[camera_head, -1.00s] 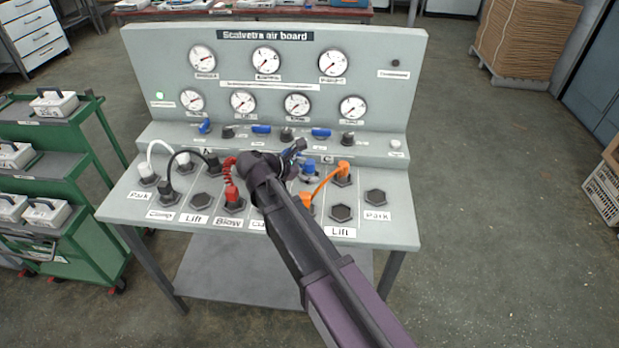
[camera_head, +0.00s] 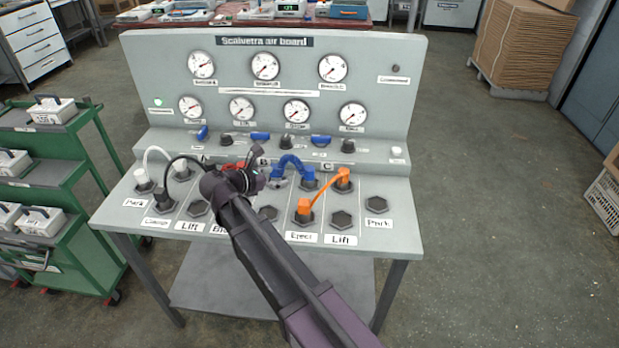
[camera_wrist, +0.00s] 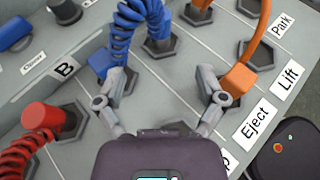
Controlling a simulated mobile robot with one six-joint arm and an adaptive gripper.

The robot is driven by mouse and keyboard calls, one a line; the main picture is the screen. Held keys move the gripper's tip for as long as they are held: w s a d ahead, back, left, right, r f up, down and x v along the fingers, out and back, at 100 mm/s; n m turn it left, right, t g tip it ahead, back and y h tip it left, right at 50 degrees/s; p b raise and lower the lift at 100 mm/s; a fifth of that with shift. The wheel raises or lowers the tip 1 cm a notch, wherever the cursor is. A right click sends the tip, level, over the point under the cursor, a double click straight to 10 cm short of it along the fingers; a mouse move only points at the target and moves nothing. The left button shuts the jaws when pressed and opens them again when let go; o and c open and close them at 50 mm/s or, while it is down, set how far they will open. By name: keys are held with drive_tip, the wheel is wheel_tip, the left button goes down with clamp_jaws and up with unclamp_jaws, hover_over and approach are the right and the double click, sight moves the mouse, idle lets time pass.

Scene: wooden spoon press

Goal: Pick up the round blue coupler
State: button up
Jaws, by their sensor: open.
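A coiled blue hose (camera_head: 290,162) arches over the sloped panel; it also shows in the wrist view (camera_wrist: 122,30). One blue coupler end (camera_wrist: 101,62) is beside my left finger, partly covered by it. The other blue coupler (camera_wrist: 157,28) sits on a dark hexagonal port beyond my fingertips; it also shows in the head view (camera_head: 308,173). My gripper (camera_wrist: 163,73) is open over the panel, with nothing held between the fingers. Contact with the near blue end cannot be told. In the head view my gripper (camera_head: 254,163) is partly hidden by my wrist.
A red round coupler (camera_wrist: 42,117) with coiled red hose is on the left. Orange couplers (camera_wrist: 238,80) joined by an orange hose are close to my right finger. Gauges stand on the upright board (camera_head: 270,90) behind. Empty ports (camera_head: 376,203) lie at right.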

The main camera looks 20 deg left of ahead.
sight(305, 171)
drive_tip(key=b+x, duration=0.2)
drive_tip(key=x, duration=0.5)
drive_tip(key=shift+b, duration=0.3)
drive_tip(key=shift+w+d+f, duration=0.15)
drive_tip(key=shift+w+d, duration=0.05)
drive_tip(key=shift+w, duration=0.15)
drive_tip(key=shift+w, duration=0.1)
drive_tip(key=shift+b+x, duration=0.95)
drive_tip(key=shift+x, duration=1.6)
drive_tip(key=shift+d, duration=0.1)
clamp_jaws()
